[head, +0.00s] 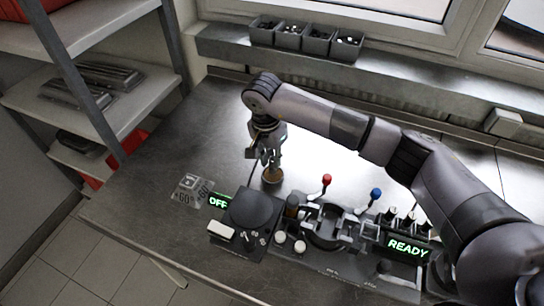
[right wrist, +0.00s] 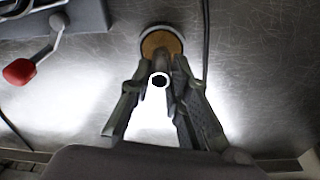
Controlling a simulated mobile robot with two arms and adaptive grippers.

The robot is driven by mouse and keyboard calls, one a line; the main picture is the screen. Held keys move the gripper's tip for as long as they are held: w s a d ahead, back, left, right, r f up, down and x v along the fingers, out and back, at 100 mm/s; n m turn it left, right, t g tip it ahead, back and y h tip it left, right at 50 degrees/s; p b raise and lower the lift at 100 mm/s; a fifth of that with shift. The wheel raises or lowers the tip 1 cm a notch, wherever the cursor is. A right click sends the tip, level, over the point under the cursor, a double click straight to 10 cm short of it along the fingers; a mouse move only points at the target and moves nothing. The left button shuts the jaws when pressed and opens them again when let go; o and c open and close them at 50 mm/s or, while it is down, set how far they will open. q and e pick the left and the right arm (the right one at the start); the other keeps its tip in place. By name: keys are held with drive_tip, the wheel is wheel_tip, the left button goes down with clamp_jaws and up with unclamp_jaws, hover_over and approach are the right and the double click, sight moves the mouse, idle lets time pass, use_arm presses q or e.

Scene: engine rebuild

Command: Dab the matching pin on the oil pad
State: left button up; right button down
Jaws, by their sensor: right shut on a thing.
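The oil pad (right wrist: 161,43) is a round amber-brown disc in a pale ring on the metal bench. It also shows in the head view (head: 272,175), under my right gripper. My right gripper (head: 268,160) points down over the pad and is shut on the pin. The pin (right wrist: 160,80) shows in the right wrist view as a small grey hollow tube between the fingertips. Its end facing the camera is open and dark inside. I cannot tell whether its lower end touches the pad. My left gripper is not in view.
In front of the pad stand a black unit with a round plate (head: 250,208) and an OFF display, then a fixture with a red-knobbed lever (head: 326,180), a blue-knobbed lever (head: 376,193) and a READY display (head: 407,249). Small bins (head: 317,41) line the sill.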

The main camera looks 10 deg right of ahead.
sight(272, 160)
drive_tip(key=shift+f+b, duration=0.9)
drive_tip(key=shift+f, duration=0.05)
idle(1.1)
drive_tip(key=shift+s+f+b, duration=0.1)
drive_tip(key=shift+b, duration=0.3)
idle(1.3)
drive_tip(key=shift+r+p, duration=1.15)
drive_tip(key=shift+r, duration=2.45)
